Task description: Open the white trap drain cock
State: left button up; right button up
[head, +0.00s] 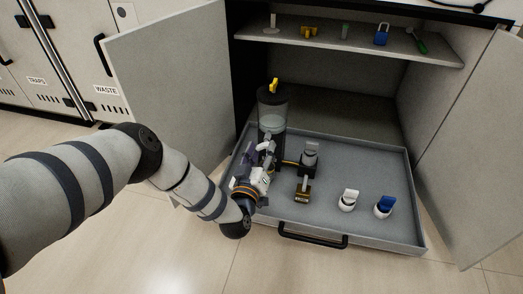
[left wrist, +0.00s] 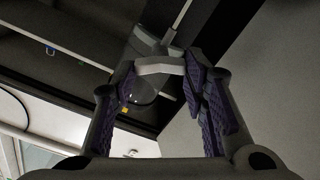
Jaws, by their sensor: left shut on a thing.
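A clear trap vessel (head: 272,124) with a dark lid and a yellow handle on top stands at the back left of the pulled-out grey tray (head: 325,222). My left gripper (head: 264,152) is low at the front of this vessel. In the left wrist view, a pale grey-white drain cock lever (left wrist: 160,66) lies across between the purple finger pads of the left gripper (left wrist: 165,80), which is shut on it. In the head view the fingers largely hide the cock. My right gripper is not in view.
A grey fitting (head: 309,155), a brass-coloured piece (head: 303,191), a white-topped piece (head: 348,200) and a blue-topped piece (head: 383,206) stand on the tray. Open cabinet doors (head: 175,85) flank it. A shelf (head: 350,45) above holds several small items.

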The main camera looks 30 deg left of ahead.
pick_arm(q)
jog(key=n, duration=0.5)
jog(key=shift+f+n, duration=0.15)
jog(key=shift+n, duration=0.15)
jog(key=n, duration=0.5)
jog(key=shift+b, duration=0.35)
jog(key=shift+n, duration=0.3)
jog(key=o, duration=1.2)
jog(key=shift+c, duration=0.2)
jog(key=shift+s, duration=0.1)
jog(key=v, duration=1.2)
